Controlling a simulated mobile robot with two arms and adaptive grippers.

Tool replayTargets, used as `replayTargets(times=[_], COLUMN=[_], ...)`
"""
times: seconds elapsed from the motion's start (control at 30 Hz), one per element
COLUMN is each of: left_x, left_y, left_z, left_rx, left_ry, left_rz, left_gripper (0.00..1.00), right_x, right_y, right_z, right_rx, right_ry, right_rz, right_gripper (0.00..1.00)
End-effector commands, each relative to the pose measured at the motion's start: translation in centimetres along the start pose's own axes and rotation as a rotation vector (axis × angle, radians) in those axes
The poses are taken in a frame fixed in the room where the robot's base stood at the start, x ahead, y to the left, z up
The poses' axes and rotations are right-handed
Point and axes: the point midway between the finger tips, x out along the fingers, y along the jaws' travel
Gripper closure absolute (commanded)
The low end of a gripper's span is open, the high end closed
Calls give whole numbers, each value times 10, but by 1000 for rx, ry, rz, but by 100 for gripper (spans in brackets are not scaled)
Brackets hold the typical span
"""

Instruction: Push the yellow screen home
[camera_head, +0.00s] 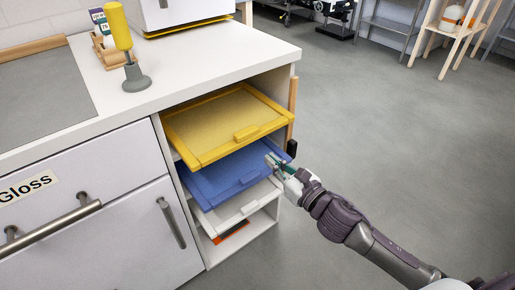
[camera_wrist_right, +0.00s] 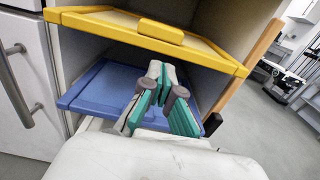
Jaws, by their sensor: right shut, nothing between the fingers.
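The yellow screen (camera_head: 228,123) lies flat in the top slot of the open cabinet bay, its front edge and handle sticking out past the worktop. It also spans the upper part of the right wrist view (camera_wrist_right: 140,31). My right gripper (camera_head: 271,160) is shut and empty. It is below the yellow screen's front edge, in front of or over the right part of the blue screen (camera_head: 224,178). In the right wrist view the fingertips (camera_wrist_right: 162,72) point into the bay between the two screens; whether they touch the blue screen I cannot tell. My left gripper is not in view.
The blue screen and a white screen (camera_head: 236,211) below also stick out. A wooden post (camera_head: 292,105) with a black block (camera_head: 291,149) stands at the bay's right edge. The worktop (camera_head: 190,65) holds a yellow-handled tool (camera_head: 120,30). Open floor (camera_head: 400,150) lies right.

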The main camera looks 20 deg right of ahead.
Motion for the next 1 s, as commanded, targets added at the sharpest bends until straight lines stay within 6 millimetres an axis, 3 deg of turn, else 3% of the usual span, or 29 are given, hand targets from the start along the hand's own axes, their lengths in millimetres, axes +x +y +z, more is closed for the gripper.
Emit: replayTargets(times=[0.1, 0.3, 0.5, 0.87, 1.0], left_x=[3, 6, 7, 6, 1], left_y=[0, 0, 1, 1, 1], left_z=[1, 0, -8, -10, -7], left_rx=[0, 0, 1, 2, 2], left_ry=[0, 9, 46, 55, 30], left_rz=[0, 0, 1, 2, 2], left_gripper=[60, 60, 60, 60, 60], right_x=[26, 55, 66, 69, 91], right_y=[-1, 0, 0, 0, -1], right_z=[1, 0, 0, 0, 3], right_rx=[1, 3, 3, 3, 1], right_ry=[-4, -2, 0, 0, -2], right_rz=[-2, -1, 0, -1, -2], right_gripper=[100, 100, 100, 100, 100])
